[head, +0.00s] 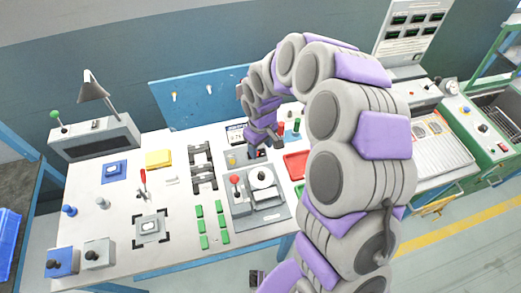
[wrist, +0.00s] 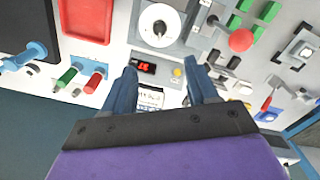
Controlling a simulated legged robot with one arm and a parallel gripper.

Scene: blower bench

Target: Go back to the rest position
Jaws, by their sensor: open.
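My gripper (wrist: 160,88) is open and empty in the wrist view, its two dark blue fingers apart. In the head view my arm arches over the bench and my gripper (head: 262,150) points down near the back of the bench, behind the grey unit with the white disc (head: 262,178). The fingertips are small there, and I cannot tell their clearance above the bench.
The white bench (head: 110,215) holds green blocks (head: 212,222), a red tray (head: 297,165), a yellow block (head: 158,159) and a lever with a red ball (head: 235,181). Red and green handles (wrist: 80,80) stand near the gripper. A lamp (head: 93,88) is at the back left.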

